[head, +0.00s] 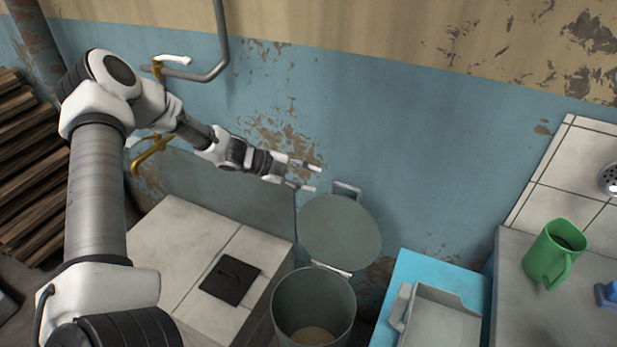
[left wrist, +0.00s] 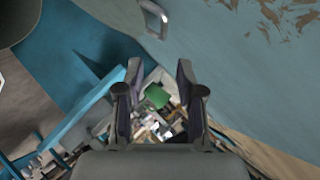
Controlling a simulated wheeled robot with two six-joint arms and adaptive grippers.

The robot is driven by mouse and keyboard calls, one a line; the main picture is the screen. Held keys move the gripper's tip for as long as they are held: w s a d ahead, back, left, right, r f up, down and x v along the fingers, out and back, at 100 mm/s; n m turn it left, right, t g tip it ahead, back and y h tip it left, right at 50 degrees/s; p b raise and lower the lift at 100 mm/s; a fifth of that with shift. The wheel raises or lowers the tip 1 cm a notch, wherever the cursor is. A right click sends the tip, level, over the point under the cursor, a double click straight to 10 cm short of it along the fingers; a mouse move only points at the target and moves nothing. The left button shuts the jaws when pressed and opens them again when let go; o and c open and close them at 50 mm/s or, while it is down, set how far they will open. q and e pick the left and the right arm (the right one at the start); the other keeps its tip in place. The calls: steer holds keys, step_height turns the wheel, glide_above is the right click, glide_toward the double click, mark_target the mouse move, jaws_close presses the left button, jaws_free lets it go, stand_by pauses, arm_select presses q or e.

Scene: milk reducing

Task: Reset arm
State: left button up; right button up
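My left gripper (head: 312,178) is in the air in front of the blue wall, above and left of an open round lid in the head view. Its two fingers are spread apart with nothing between them. In the left wrist view the fingers (left wrist: 160,95) also stand apart, with a green object and clutter showing far behind the gap. My left arm reaches in from the left of the head view, bent at the elbow. My right gripper shows in neither view.
A round bin (head: 282,312) with its lid (head: 340,235) raised stands below the gripper. A tiled block with a black plate (head: 230,281) is to its left. A blue stand (head: 408,268) with a grey tray (head: 440,318) and a counter with a green mug (head: 545,255) are right. Pipes (head: 222,40) run along the wall.

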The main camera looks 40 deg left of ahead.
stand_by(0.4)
arm_select(q)
steer(key=s+d+f+n+g, duration=0.35)
steer(key=s+d+f, duration=0.5)
steer(key=d, duration=0.35)
steer(key=s+d+f+n+g, duration=0.2)
steer(key=s+d+f+g, duration=0.2)
steer(key=s+d+f, duration=0.6)
steer(key=s+d+f+n+g+y, duration=0.1)
steer(key=s+d+f+n+y, duration=0.15)
steer(key=s+n, duration=0.5)
steer(key=s+a+n+y, duration=0.5)
steer(key=s+a+n, duration=0.1)
steer(key=shift+a+r+n+g, duration=0.35)
steer(key=shift+r+n, duration=0.05)
